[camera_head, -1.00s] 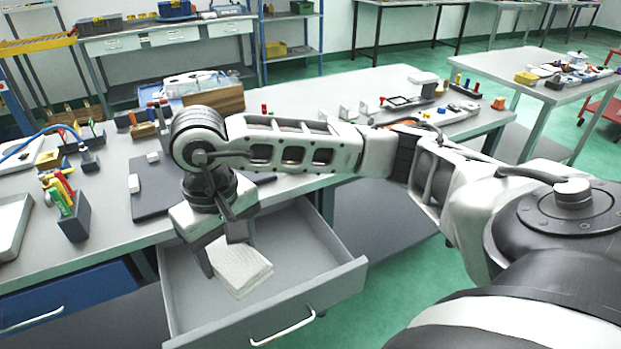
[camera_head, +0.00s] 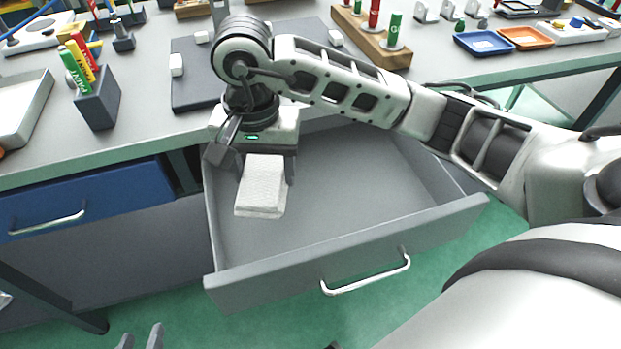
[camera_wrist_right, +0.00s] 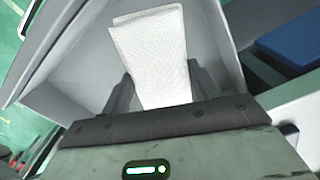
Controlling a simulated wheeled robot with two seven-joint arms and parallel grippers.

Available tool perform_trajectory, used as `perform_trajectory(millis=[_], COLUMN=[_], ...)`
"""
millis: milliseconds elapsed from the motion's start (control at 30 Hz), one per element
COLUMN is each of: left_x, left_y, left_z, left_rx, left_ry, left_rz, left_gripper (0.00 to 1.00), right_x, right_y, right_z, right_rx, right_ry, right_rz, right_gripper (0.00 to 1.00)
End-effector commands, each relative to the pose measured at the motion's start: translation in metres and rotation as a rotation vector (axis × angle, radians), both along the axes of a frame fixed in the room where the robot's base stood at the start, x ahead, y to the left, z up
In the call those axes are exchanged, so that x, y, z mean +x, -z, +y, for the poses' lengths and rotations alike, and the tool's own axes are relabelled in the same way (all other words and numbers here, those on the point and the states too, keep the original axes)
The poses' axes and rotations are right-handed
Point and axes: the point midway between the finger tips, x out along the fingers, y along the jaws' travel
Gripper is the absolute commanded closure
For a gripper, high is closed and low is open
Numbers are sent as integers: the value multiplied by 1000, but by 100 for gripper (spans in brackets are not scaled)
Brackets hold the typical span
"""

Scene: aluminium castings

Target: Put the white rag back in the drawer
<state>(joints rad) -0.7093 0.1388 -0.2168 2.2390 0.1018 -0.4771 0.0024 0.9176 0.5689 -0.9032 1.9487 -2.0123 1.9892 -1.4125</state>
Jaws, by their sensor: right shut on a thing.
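The white rag (camera_head: 262,188) is a folded textured cloth. My right gripper (camera_head: 258,166) is shut on its upper end, and the rag sticks out from between the fingers. It also shows in the right wrist view (camera_wrist_right: 150,45), held between the two dark fingers (camera_wrist_right: 162,92). The grey drawer (camera_head: 350,262) is pulled open below the bench top. The rag is over the left part of its interior; I cannot tell whether it touches the floor. The drawer interior looks otherwise empty. Only the fingertips of my left gripper (camera_head: 140,338) show at the bottom edge, apart and empty.
The bench top (camera_head: 150,145) lies behind the drawer. It carries a dark pen holder (camera_head: 98,100), a dark mat (camera_head: 190,90), a wooden rack (camera_head: 365,40) and blue (camera_head: 483,42) and orange (camera_head: 525,37) trays. A closed blue drawer (camera_head: 90,205) is at left.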

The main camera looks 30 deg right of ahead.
Motion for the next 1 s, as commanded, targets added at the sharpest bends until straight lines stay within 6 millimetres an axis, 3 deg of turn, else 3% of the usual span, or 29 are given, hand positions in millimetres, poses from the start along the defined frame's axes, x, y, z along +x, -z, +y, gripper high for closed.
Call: perform_trajectory(millis=[300,400,833,1000], left_x=[0,0,0,0], left_y=[-3,-1,0,-2], left_z=[0,0,0,0], left_rx=[-1,0,0,0], left_ry=[0,-1,-1,-1], left_rz=[4,4,3,2], left_gripper=[64,64,64,64], right_x=[19,23,33,33], right_y=[34,54,97,120], right_z=[-77,-92,-125,-122], right_rx=[-3,-2,-1,2], right_ry=[7,3,1,-1], right_rz=[6,6,3,2], right_gripper=[60,60,60,60])
